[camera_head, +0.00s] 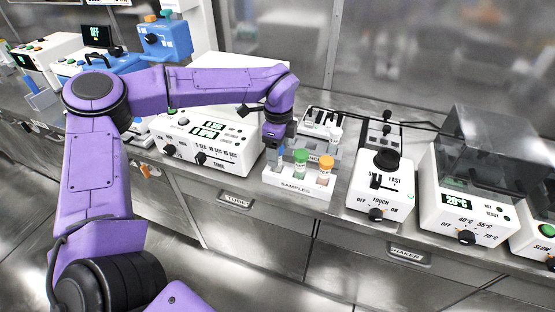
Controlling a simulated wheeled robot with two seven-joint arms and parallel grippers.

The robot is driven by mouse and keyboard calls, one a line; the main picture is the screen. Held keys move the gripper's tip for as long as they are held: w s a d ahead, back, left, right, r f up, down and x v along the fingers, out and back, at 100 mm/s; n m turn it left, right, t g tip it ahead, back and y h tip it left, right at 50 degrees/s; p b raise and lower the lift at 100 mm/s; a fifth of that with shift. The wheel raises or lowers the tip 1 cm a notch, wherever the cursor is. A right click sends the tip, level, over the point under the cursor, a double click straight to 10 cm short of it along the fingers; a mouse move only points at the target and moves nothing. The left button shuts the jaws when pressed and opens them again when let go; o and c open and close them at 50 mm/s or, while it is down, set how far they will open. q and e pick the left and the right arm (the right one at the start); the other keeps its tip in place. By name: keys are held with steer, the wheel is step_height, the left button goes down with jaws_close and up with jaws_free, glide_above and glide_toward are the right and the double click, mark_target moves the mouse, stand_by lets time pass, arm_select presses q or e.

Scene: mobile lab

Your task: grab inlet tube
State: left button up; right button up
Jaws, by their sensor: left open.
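I cannot tell for certain which tube is the inlet tube. A white rack (296,188) marked SAMPLES stands near the bench's front edge. It holds a green-capped tube (300,157), an orange-capped tube (325,163) and, at its left end, a slim bluish tube (281,157). My left gripper (280,146) points down right over the rack's left end, at the bluish tube's top. Its jaws are open, and their fingertips are dark and partly hidden by the wrist. I cannot tell whether they touch the tube. My right gripper is not in view.
Behind the rack is another rack (334,153) with a white-capped tube (336,134). A white timer device (205,143) stands left. A touch shaker (381,187) and a heater with a clear lid (465,205) stand right. Drawers line the bench front.

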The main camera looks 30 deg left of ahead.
arm_select(q)
steer(key=shift+s+a+f, duration=0.1)
steer(key=shift+f, duration=0.55)
steer(key=shift+s+a+f, duration=0.1)
steer(key=shift+f, duration=0.5)
steer(key=shift+d, duration=0.1)
steer(key=c, duration=1.2)
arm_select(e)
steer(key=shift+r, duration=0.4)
arm_select(q)
steer(key=shift+o, duration=0.2)
